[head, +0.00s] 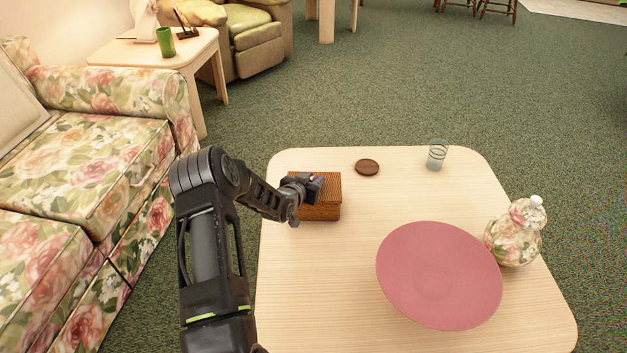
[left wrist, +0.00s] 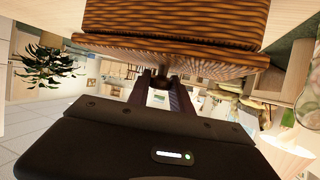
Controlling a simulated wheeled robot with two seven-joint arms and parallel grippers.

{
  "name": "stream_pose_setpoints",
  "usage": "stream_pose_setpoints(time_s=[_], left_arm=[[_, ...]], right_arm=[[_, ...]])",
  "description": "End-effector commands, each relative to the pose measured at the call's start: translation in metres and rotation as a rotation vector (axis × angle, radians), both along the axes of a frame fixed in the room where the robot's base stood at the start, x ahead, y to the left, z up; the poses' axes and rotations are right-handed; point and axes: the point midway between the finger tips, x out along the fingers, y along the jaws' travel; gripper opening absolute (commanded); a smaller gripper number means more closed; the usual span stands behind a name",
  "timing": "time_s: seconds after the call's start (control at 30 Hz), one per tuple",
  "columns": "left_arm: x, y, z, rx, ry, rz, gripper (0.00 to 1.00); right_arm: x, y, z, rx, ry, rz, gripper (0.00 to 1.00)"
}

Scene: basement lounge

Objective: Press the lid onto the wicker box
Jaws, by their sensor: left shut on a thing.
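The brown wicker box (head: 320,213) stands on the left part of the pale wooden table, and its body fills the top of the left wrist view (left wrist: 175,20). Its wicker lid (head: 333,188) lies over the box top; it also shows in the left wrist view (left wrist: 215,66), close against the body, with a dark line between them. I cannot tell whether it is fully seated. My left gripper (head: 317,184) is over the lid and shut on it, apparently at a small knob mostly hidden between the fingers (left wrist: 162,88). My right gripper is not in view.
On the table (head: 310,290) are a dark round coaster (head: 367,167), a glass (head: 437,157), a large pink plate (head: 438,275) and a floral lidded jar (head: 514,235). A floral sofa (head: 90,170) stands to the left. The table front left of the plate is clear.

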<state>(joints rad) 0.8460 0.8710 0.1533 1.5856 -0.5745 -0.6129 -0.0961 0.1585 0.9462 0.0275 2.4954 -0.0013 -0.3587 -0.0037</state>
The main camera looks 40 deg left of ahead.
Motion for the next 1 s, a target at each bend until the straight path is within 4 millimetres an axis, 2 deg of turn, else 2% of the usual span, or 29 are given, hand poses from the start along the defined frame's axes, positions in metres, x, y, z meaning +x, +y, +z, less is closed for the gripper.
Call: stream_pose_setpoints(time_s=[0.2, 0.23, 0.5, 0.7, 1.0], left_arm=[[0.0001, 0.0001, 0.0003, 0.000, -0.001, 0.000, 0.00], [0.0001, 0.0001, 0.0003, 0.000, -0.001, 0.000, 0.27], [0.0000, 0.0001, 0.0001, 0.000, 0.000, 0.000, 0.50], [0.0000, 0.0001, 0.0000, 0.000, 0.000, 0.000, 0.51], [-0.0001, 0.0001, -0.0003, 0.000, 0.000, 0.000, 0.73]], right_arm=[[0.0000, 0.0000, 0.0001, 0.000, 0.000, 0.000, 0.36], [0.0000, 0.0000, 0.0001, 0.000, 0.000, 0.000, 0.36], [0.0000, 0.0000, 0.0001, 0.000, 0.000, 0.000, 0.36], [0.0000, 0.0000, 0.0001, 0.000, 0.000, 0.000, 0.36], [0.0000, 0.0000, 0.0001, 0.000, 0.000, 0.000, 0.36]])
